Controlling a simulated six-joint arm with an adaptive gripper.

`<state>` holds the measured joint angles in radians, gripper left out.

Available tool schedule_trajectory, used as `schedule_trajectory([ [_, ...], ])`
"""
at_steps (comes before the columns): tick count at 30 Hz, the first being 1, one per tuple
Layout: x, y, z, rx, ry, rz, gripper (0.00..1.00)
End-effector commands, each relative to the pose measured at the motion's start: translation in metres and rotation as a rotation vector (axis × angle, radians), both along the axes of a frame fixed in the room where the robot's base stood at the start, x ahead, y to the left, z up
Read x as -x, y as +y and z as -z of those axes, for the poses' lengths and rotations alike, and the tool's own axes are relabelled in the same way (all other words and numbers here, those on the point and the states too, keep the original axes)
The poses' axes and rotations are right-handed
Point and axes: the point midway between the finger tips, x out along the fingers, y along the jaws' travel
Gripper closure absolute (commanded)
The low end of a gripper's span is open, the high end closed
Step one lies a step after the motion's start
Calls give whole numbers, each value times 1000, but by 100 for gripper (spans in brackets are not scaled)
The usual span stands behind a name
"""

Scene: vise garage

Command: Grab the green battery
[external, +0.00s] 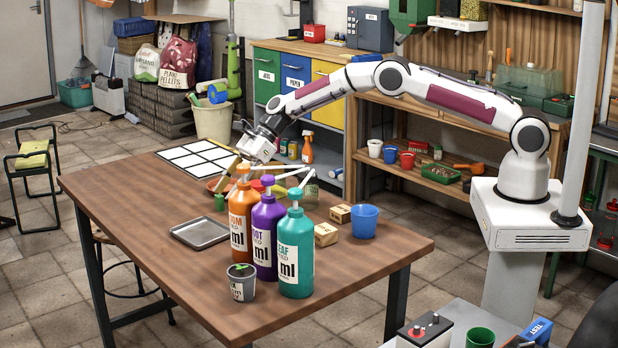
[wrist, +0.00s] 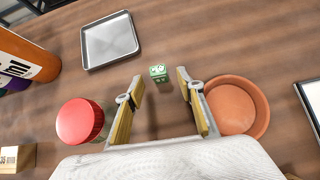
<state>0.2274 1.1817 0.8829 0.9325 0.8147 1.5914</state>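The green battery (wrist: 158,73) is a small green block with light markings on the wooden table. It shows in the wrist view just beyond the gap between my fingertips. In the external view a small green thing (external: 220,202) near the terracotta dish looks like it. My gripper (wrist: 160,82) is open, with yellowish finger pads either side of an empty gap. It points down over the table.
A red-lidded jar (wrist: 80,122) stands close left of my gripper, and a terracotta dish (wrist: 262,108) close right. A metal tray (wrist: 110,42) and an orange bottle (wrist: 25,62) are farther left. Purple (external: 266,235) and teal (external: 295,255) pump bottles stand nearby. Bare table surrounds the battery.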

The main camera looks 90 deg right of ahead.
Motion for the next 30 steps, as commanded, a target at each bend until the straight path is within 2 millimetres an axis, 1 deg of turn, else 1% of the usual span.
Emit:
schedule_trajectory([
  [4, -7, 9, 11, -1, 0, -1, 62],
  [11, -16, 16, 23, 1, 1, 0, 62],
  [17, -18, 18, 26, 0, 1, 1, 62],
  [30, -18, 19, 26, 1, 1, 1, 62],
])
